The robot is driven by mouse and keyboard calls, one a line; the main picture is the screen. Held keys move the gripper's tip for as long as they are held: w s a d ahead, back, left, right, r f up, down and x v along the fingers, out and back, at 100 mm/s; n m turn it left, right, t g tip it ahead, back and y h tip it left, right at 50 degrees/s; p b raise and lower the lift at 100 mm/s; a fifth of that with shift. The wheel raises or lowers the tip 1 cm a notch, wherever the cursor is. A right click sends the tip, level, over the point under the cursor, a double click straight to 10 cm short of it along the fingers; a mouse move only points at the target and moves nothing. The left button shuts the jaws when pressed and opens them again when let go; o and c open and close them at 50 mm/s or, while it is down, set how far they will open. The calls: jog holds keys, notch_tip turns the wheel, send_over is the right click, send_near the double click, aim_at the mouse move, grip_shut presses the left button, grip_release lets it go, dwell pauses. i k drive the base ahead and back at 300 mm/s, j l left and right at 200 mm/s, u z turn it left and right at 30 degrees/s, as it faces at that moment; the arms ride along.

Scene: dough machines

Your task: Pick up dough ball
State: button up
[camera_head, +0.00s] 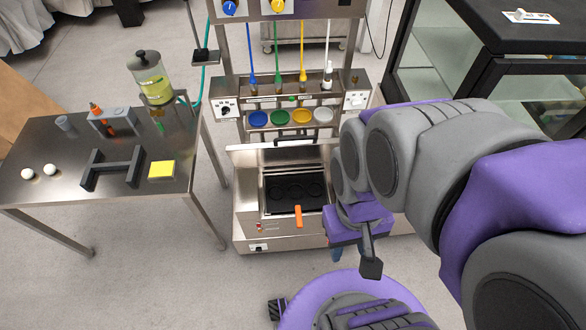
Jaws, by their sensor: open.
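Two small white dough balls lie side by side near the left end of the steel table (115,205). One dough ball (27,173) is at the left, and the other dough ball (49,169) is just right of it. My gripper (355,258) hangs in front of the steel machine at the centre right, far to the right of both balls. It is open, with nothing visible in it. One dark finger shows clearly; the rest is partly hidden behind my arm's wrist.
The steel machine (285,238) has an open lid and an orange handle (298,216). Floor is clear between table and machine.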

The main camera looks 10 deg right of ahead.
aim_at(27, 173)
jog(key=u, duration=1.75)
jog(key=i+j+z, duration=0.15)
jog(key=i+j, duration=0.2)
jog(key=i, duration=0.15)
jog(key=i+j+z, duration=0.1)
jog(key=i+j, duration=0.3)
jog(key=i+j+z, duration=0.15)
jog(key=i+j, duration=0.3)
jog(key=i+j+z, duration=0.15)
jog(key=i+j, duration=0.35)
jog(key=i+j+z, duration=0.15)
jog(key=i+j, duration=0.25)
jog(key=j, duration=0.15)
jog(key=i+j+z, duration=0.1)
jog(key=i+j, duration=0.3)
jog(key=j, duration=0.2)
